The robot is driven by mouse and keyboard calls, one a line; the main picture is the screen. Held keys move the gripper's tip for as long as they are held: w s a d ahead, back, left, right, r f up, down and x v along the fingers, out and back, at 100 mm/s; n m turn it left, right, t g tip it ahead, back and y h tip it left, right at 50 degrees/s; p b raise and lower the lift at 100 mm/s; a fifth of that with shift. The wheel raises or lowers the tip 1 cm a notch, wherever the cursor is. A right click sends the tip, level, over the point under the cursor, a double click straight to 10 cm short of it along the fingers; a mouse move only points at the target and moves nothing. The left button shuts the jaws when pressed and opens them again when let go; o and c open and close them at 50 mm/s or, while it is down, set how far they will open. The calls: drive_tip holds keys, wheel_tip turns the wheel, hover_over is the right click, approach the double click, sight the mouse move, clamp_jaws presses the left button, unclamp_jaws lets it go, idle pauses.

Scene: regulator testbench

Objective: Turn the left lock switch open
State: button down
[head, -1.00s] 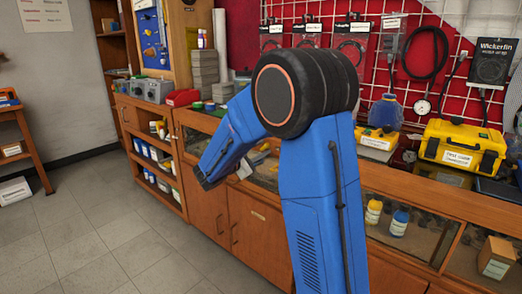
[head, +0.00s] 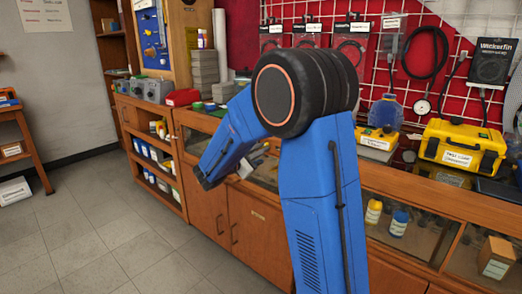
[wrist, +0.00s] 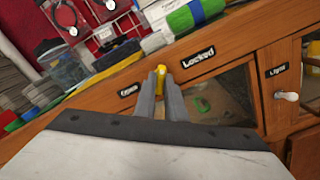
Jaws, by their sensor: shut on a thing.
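In the wrist view, a small yellow switch (wrist: 161,70) stands out from the wooden front rail of the counter. A black label reading "Locked" (wrist: 198,59) is to its right, and a smaller label, apparently "Open" (wrist: 129,91), is to its left. My gripper (wrist: 160,84) is shut on the yellow switch, one grey finger on each side. The switch's base is partly hidden by the fingers.
A white knob (wrist: 288,96) beside a "Light" label sits on the wood at the right of the wrist view. The counter (head: 400,188) has glass panels below its rail. A yellow case (head: 462,150) stands on its top. The floor (head: 95,245) at left is clear.

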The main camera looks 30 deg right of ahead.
drive_tip(key=shift+s+n, duration=0.1)
drive_tip(key=shift+n, duration=7.9)
drive_tip(key=c, duration=1.8)
unclamp_jaws()
drive_tip(key=v, duration=1.7)
drive_tip(key=shift+a, duration=0.2)
